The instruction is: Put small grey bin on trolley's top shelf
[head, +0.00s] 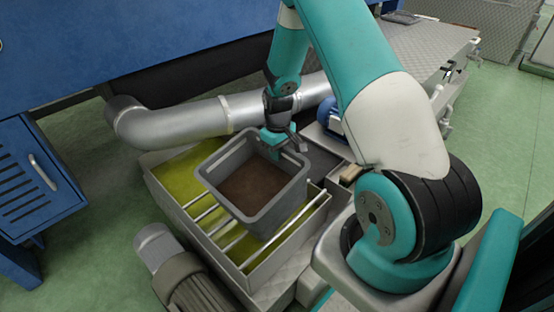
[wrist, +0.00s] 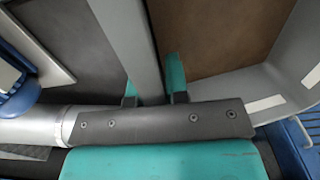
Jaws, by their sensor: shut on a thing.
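The small grey bin (head: 253,184) has brown material in its bottom and is a little tilted in the head view. It is over a metal tank of yellow-green liquid with bars across it; I cannot tell whether it touches the bars. My gripper (head: 283,144) is at the bin's far right rim, shut on it. In the wrist view the two teal fingers (wrist: 153,88) stand on either side of the grey bin wall (wrist: 128,40), with the brown inside to the right. I cannot make out a trolley in either view.
The tank (head: 278,243) stands below the bin. A silver pipe (head: 180,120) runs behind it. A motor (head: 180,270) is in front at left, and a blue cabinet (head: 38,180) is at far left. Green floor (head: 90,250) is free at left.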

